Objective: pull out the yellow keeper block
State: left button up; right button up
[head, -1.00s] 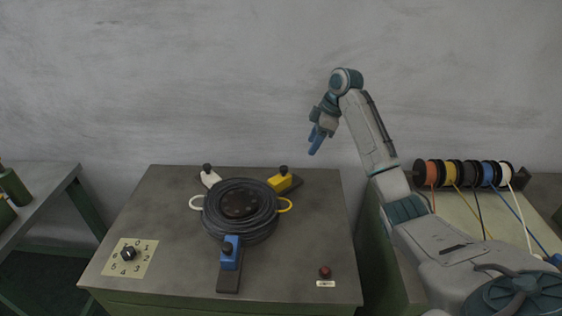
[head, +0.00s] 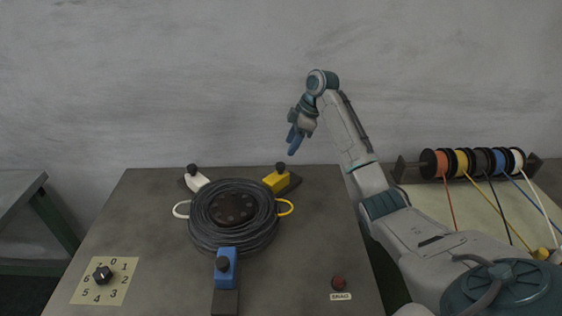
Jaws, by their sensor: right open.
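The yellow keeper block (head: 276,181) with a black knob sits on a dark base at the back right of the wire coil (head: 234,217). A yellow loop (head: 288,207) sticks out from the coil's right side, just in front of the block. My right gripper (head: 293,144) is open and empty, in the air above and a little to the right of the yellow block, fingers pointing down. It is apart from everything. My left gripper is not in view.
A white block (head: 196,181) stands at the coil's back left and a blue block (head: 226,268) at its front. Coloured wire spools (head: 470,162) stand at the right.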

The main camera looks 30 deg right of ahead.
aim_at(281, 164)
jog(key=p+x, duration=0.1)
jog(key=x, duration=0.6)
jog(key=shift+p, duration=0.35)
jog(key=shift+a+f, duration=0.2)
jog(key=shift+f, duration=0.2)
jog(key=shift+w, duration=0.1)
grip_shut()
jog(key=d, duration=0.2)
jog(key=w+d, duration=0.1)
jog(key=d, duration=0.2)
jog(key=shift+w, duration=0.1)
jog(key=shift+d+r, duration=0.1)
jog(key=shift+r, duration=0.05)
